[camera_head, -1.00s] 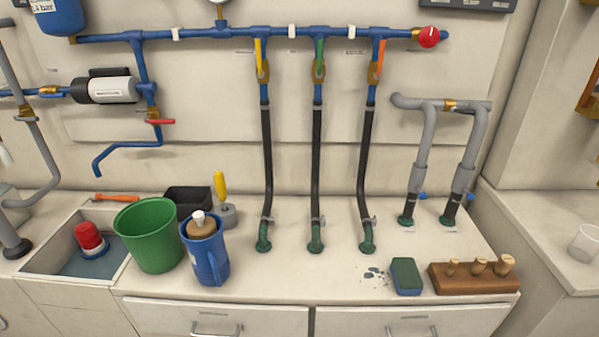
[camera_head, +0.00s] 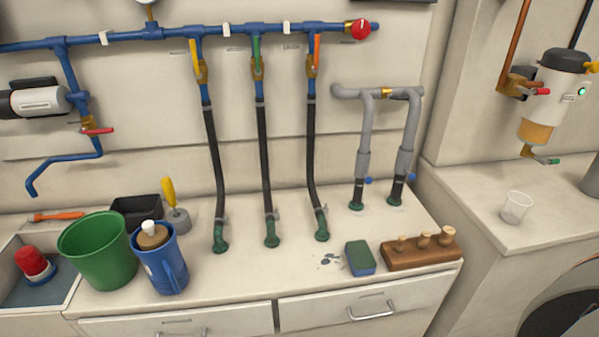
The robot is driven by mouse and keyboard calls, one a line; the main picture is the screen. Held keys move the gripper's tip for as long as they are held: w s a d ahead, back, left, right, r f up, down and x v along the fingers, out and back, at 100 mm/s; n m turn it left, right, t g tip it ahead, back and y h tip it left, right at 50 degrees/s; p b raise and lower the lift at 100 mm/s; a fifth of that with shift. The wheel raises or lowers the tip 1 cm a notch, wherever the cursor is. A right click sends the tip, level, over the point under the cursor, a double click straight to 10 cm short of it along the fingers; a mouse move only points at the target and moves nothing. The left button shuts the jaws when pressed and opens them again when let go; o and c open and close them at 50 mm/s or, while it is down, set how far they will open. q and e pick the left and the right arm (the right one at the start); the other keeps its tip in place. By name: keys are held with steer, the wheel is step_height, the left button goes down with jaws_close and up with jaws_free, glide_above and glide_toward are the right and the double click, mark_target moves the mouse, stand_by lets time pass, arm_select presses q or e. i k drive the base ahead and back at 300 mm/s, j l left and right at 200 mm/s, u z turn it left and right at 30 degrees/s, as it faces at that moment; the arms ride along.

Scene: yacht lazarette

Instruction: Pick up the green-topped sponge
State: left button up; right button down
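The green-topped sponge (camera_head: 360,258) has a dark green top and a blue body. It lies on the white counter (camera_head: 250,280) near the front edge, right of some dark specks (camera_head: 331,260). Just to its right, very close, is a wooden block with pegs. Neither of my grippers shows in the head view.
The wooden block (camera_head: 420,252) holds upright plugs. A green bucket (camera_head: 99,252) and a blue jug (camera_head: 161,262) stand at the left, beside a sink. Three black hoses (camera_head: 265,165) and grey pipes (camera_head: 365,140) rise behind. A clear cup (camera_head: 515,207) stands on the right counter.

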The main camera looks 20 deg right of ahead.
mark_target(361, 261)
steer(key=z, duration=1.25)
